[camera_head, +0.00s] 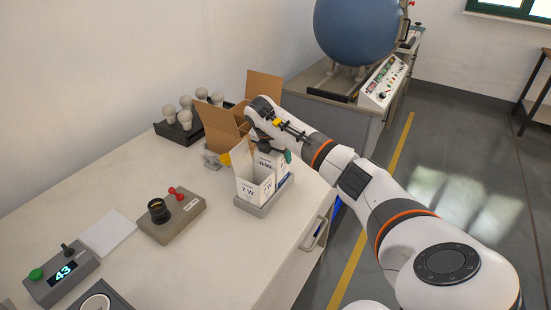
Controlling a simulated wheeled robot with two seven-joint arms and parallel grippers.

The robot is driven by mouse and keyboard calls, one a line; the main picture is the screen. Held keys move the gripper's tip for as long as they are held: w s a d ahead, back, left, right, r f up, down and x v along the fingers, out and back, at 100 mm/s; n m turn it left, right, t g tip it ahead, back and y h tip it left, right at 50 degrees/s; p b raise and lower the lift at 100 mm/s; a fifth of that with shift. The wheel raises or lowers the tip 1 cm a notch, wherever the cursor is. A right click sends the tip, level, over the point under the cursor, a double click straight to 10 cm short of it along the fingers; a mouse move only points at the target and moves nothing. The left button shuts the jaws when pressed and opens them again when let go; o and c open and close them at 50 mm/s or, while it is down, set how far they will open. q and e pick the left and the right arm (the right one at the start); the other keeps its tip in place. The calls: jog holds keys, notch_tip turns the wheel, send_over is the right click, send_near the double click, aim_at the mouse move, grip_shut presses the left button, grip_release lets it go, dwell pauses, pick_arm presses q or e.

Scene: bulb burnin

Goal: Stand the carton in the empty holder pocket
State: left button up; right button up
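The grey holder (262,208) stands near the table's right edge. An open-topped white carton (254,190) marked "7 W" stands upright in its front part, flap raised. Another white carton (281,161) shows behind it, at or in the rear of the holder; its base is hidden, so I cannot tell whether it is seated. My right gripper (266,146) is at the top of this rear carton, pointing down-left. Its fingers are small and partly hidden, so I cannot tell whether they grip it. No empty pocket can be made out. My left gripper is not in view.
An open cardboard box (222,128) stands behind the holder, beside a dark tray of bulbs (176,130). A socket fixture (172,215) with a red lever, a white pad (108,233) and a display box (62,273) reading 43 stand left.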

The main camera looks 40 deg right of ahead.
notch_tip(320, 180, down, 3)
jog(key=shift+r, duration=0.2)
jog(key=shift+f, duration=0.2)
jog(key=o, duration=1)
jog(key=shift+r, duration=0.1)
